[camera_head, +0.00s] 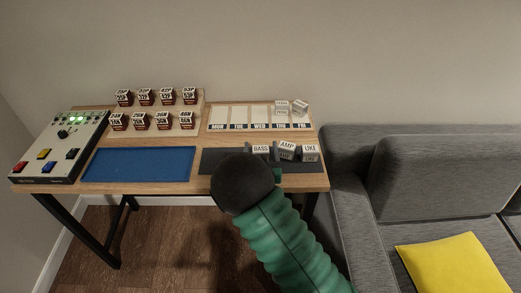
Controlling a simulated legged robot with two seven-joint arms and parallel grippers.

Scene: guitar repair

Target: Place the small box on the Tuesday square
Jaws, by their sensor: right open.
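Several small white boxes with printed words stand on the dark grey mat (215,161): a BASS box (261,149), an AMP box (287,147) and a LIKE box (310,150). The Tuesday square (239,115) is the second on the weekday board and is empty. My right gripper (262,151) is open at the mat, its dark fingertips showing to either side of the BASS box. The black wrist hides the lower part of this box and most of the fingers, so contact cannot be told. My left gripper is not in view.
Two white boxes (282,106) (300,106) sit at the board's right end, around Thursday and Friday. A blue mat (140,164), a rack of labelled cubes (157,110) and a control box with coloured buttons (60,146) fill the left. A grey sofa (430,175) stands right.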

